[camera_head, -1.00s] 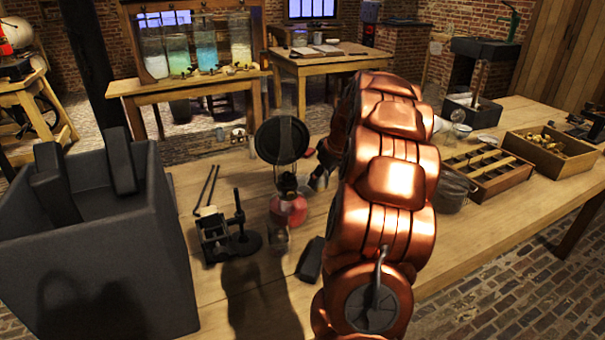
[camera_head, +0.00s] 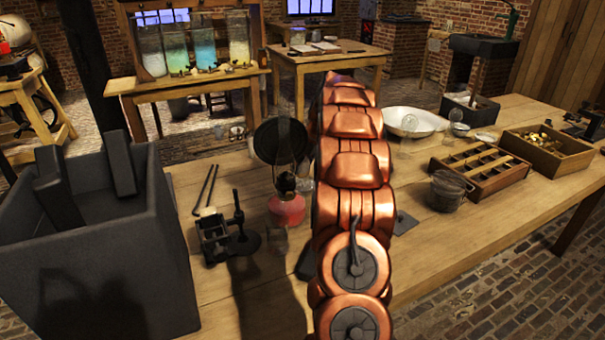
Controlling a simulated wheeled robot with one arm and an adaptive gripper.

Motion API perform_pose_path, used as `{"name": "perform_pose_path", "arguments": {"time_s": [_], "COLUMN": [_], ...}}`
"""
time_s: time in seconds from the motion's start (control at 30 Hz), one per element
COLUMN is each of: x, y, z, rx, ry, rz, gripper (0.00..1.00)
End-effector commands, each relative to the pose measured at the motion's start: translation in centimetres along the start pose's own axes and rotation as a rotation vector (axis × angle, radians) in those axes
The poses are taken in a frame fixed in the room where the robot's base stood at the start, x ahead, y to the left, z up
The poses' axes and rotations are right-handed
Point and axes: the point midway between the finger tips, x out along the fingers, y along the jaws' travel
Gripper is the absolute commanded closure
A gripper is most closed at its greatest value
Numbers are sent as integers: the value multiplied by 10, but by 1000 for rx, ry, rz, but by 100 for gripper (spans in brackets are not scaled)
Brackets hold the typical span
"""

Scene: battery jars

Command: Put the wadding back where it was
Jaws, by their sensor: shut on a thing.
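I cannot make out the wadding in the head view. My copper arm stands upright across the middle of the view, over the bench (camera_head: 475,245). My gripper is hidden behind the arm, so its fingers and anything in them do not show. A small pale piece (camera_head: 207,212) sits at the clamp-like device (camera_head: 214,236) left of the arm, too small to identify.
A large dark open box (camera_head: 110,260) fills the left. A red lamp (camera_head: 287,208) stands close left of my arm. Right of the arm are a white basin (camera_head: 433,122), a dark pot (camera_head: 449,192), a compartment tray (camera_head: 494,187) and a wooden crate (camera_head: 543,162). The front right bench is clear.

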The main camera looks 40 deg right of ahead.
Motion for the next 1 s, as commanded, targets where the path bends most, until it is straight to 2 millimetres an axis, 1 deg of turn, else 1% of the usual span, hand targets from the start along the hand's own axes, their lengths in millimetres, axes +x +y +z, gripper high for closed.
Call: {"name": "perform_pose_path", "arguments": {"time_s": [0.33, 0.77, 0.8, 1.0], "x": [30, 37, 36, 36], "y": [0, 0, 0, 0], "z": [14, 16, 15, 15], "rx": [1, 0, 0, 0], "ry": [-2, -1, -1, -1], "rz": [-1, -1, -1, -1], "gripper": [84, 84, 48, 28]}}
